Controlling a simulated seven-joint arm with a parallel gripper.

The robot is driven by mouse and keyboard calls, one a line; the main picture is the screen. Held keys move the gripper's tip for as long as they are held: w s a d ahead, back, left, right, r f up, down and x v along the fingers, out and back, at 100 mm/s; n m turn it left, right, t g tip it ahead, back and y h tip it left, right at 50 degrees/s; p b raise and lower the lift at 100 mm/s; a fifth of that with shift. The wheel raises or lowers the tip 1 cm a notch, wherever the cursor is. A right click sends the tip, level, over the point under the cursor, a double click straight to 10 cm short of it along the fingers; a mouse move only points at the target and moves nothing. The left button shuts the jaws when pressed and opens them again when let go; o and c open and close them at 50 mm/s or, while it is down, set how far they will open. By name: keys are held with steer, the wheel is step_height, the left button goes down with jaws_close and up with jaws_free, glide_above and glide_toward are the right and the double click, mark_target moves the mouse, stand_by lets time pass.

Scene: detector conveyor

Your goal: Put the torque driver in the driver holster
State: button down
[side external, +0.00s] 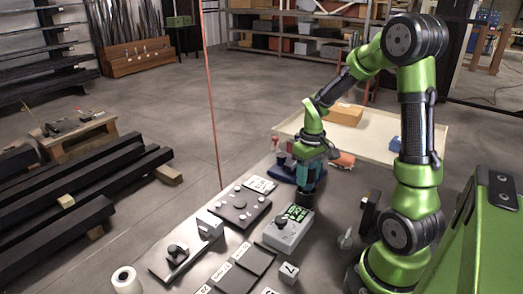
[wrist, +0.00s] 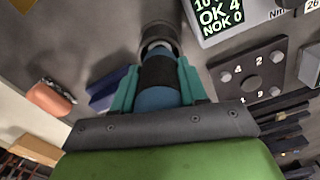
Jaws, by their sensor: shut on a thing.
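My gripper (side external: 308,172) is shut on the torque driver, with its teal fingers on both sides in the wrist view (wrist: 157,88). The torque driver (wrist: 158,72) has a blue body and a black band, and it points away from the wrist camera. Its far end meets a dark round cup (wrist: 159,34), which looks like the driver holster. In the side external view the dark cup (side external: 305,198) stands directly below my gripper. How deep the driver's end sits in the cup cannot be told. The fingers hide much of the driver in the side view.
A grey counter box (side external: 289,232) with a green display stands just in front of the cup. A dark plate with studs (side external: 238,207) lies to its left. A blue item (side external: 282,171) and an orange item (side external: 344,159) are close behind. A pale conveyor (side external: 375,125) lies beyond.

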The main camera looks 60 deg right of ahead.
steer(key=c, duration=0.6)
jaws_free()
steer(key=shift+f, duration=0.15)
step_height(320, 180, up, 12)
steer(key=shift+f, duration=0.1)
steer(key=s+a+r+t, duration=0.1)
steer(key=a+t, duration=0.1)
steer(key=a, duration=0.5)
steer(key=s+a+r+t+y, duration=0.1)
steer(key=s+a+r+t, duration=0.1)
steer(key=a, duration=0.5)
steer(key=s+a+r+t+y, duration=0.1)
steer(key=a+t, duration=0.2)
steer(key=a, duration=0.3)
steer(key=shift+s+a+r, duration=0.25)
steer(key=shift+a, duration=0.15)
